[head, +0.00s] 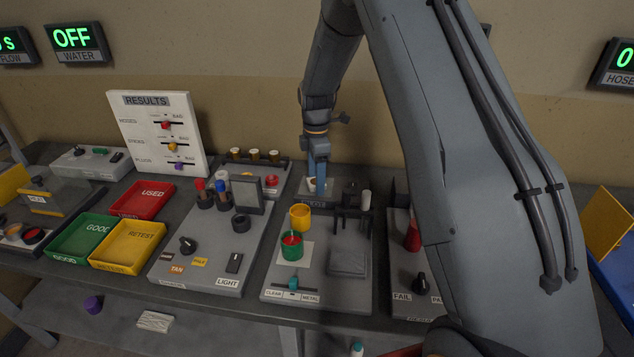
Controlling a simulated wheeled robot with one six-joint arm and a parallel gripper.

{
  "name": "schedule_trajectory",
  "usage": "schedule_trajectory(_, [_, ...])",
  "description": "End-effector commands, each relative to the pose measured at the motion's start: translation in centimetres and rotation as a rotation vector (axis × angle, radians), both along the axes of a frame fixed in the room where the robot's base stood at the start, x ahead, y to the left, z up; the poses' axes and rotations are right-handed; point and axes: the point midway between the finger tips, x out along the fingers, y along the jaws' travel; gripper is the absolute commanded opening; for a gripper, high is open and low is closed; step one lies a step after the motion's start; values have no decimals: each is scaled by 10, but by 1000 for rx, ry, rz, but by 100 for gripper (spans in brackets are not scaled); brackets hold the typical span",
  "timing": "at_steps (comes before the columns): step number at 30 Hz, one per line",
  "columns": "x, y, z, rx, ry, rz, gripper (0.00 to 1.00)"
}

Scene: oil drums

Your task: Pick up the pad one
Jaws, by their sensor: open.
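My gripper (318,182) is at the back of the middle bench station, pointing down. Its jaws are open but small in view, and a small white and red item (311,184) is right at them; I cannot tell whether they touch. A green cup with red inside (291,247) stands on a white square pad (279,256) nearer the front. A yellow cup (300,217) stands just behind it. A grey square block (347,262) lies to their right. No label in view reads "pad one".
Red (128,213), green (62,253) and yellow (107,265) trays are at the left. A results board (126,140) stands behind them. Upright dark posts (352,222) and a white cylinder (366,200) stand near my gripper. My arm hides much of the right side.

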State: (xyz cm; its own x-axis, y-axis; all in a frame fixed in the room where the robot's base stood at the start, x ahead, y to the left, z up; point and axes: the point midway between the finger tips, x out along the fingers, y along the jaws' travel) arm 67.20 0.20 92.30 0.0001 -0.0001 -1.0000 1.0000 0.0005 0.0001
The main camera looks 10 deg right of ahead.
Motion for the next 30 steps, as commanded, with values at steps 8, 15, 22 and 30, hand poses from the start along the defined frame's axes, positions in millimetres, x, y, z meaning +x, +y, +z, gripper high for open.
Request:
schedule_trajectory(8, [0,0,0,0,0,-1,46])
schedule_trajectory(15, [0,-1,0,0,0,-1,19])
schedule_trajectory(22, [1,0,4,0,-1,-1,19])
schedule_trajectory(30, [2,0,46,0,-5,-1,19])
